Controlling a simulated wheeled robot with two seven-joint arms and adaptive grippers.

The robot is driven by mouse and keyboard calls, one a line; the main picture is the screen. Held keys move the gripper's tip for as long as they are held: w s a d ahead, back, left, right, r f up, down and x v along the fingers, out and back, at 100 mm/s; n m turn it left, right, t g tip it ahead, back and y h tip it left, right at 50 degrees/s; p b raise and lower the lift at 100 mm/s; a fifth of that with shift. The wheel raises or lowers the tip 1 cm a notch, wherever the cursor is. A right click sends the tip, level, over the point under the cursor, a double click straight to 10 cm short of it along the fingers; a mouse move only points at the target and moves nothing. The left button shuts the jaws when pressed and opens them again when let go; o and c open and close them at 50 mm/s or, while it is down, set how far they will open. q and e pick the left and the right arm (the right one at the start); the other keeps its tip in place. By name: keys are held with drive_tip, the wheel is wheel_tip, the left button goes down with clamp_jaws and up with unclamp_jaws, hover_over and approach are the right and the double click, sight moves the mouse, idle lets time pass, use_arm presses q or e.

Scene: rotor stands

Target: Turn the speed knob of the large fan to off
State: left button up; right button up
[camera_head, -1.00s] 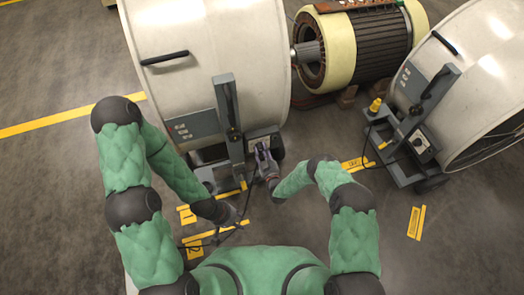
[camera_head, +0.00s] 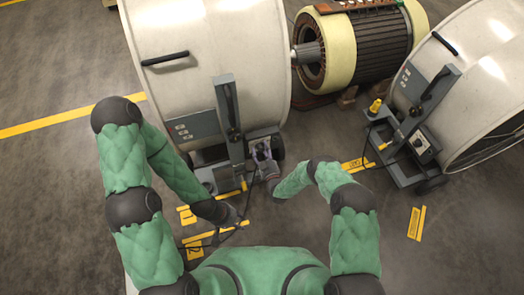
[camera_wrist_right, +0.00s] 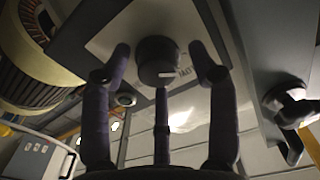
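The large fan (camera_head: 205,60) is a big white drum on a grey stand in the head view, with a control box (camera_head: 268,141) low on its right side. My right gripper (camera_head: 263,154) is at this box. In the wrist view, its fingers (camera_wrist_right: 162,68) stand either side of the knob with gaps, open, with a third finger below. My left gripper (camera_head: 235,218) is low over the floor, away from the box; its fingers are too small to read.
A second white fan (camera_head: 480,75) with its own control box (camera_head: 421,145) stands at the right. A motor rotor (camera_head: 370,48) lies between the fans. A black clamp knob (camera_wrist_right: 290,103) is at the right of the wrist view.

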drive_tip(key=shift+s+d+f, duration=0.1)
drive_tip(key=shift+s+d, duration=0.05)
drive_tip(key=shift+s, duration=0.15)
drive_tip(key=v, duration=1.1)
drive_tip(key=shift+s, duration=0.15)
drive_tip(key=s+d+r+m+g+p, duration=0.1)
drive_tip(key=s+d+r+g+p, duration=0.1)
drive_tip(key=s+r+g, duration=0.2)
drive_tip(key=s+d+r+m+g+h+p, duration=0.1)
drive_tip(key=s+d+r+m+g+p, duration=0.1)
drive_tip(key=s+g, duration=0.5)
drive_tip(key=s+d+r+m+g+p, duration=0.2)
drive_tip(key=s+r+g, duration=0.3)
drive_tip(key=s, duration=0.7)
drive_tip(key=shift+r+g+h+p, duration=0.35)
drive_tip(key=shift+r+p, duration=0.35)
drive_tip(key=shift+r, duration=0.3)
